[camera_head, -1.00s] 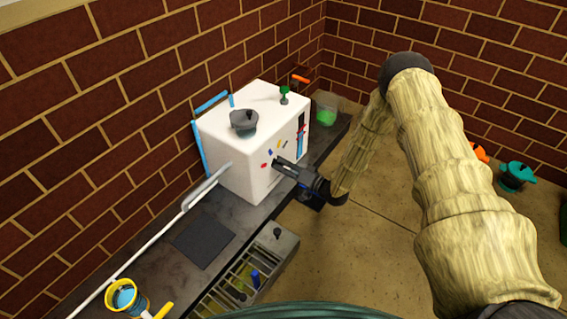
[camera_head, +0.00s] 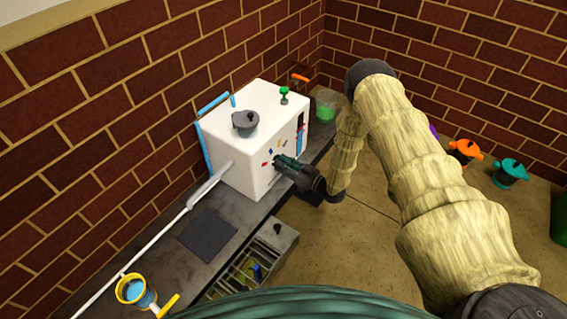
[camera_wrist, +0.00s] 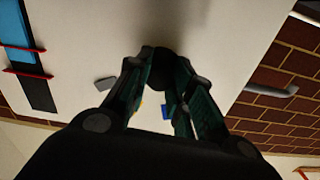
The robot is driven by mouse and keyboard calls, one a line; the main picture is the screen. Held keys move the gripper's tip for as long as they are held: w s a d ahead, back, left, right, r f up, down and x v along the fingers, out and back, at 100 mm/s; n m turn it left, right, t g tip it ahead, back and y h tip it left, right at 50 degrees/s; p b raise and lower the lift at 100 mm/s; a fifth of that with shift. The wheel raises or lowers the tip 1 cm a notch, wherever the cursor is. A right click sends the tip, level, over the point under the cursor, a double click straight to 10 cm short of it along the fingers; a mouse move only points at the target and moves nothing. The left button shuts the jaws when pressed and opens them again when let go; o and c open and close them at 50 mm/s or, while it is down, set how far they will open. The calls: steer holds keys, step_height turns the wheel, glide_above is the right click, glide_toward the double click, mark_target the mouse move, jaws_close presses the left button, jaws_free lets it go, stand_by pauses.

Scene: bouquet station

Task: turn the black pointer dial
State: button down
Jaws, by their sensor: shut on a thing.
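The white box (camera_head: 250,178) stands on the dark counter against the brick wall. Its front face carries small coloured marks, among them red, blue and yellow (camera_head: 283,146). My gripper (camera_head: 279,162) reaches that face from the right, and its fingers hide the dial in the head view. In the wrist view the fingers (camera_wrist: 163,75) close around the round black dial (camera_wrist: 162,62) on the pale face. Only part of the dial shows, and I cannot see where its pointer aims. A blue mark (camera_wrist: 168,111) shows between the fingers.
A grey pot-like knob (camera_head: 245,120) and a green knob (camera_head: 284,93) sit on the box top. An open drawer (camera_head: 262,262) juts out below the counter. A yellow-rimmed cup (camera_head: 131,289) stands at the near left. Orange (camera_head: 464,150) and teal (camera_head: 511,172) pots stand at right.

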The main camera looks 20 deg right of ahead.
steer(key=shift+s+f+n, duration=0.1)
steer(key=shift+n, duration=0.5)
steer(key=c, duration=1.2)
jaws_free()
steer(key=v, duration=1.2)
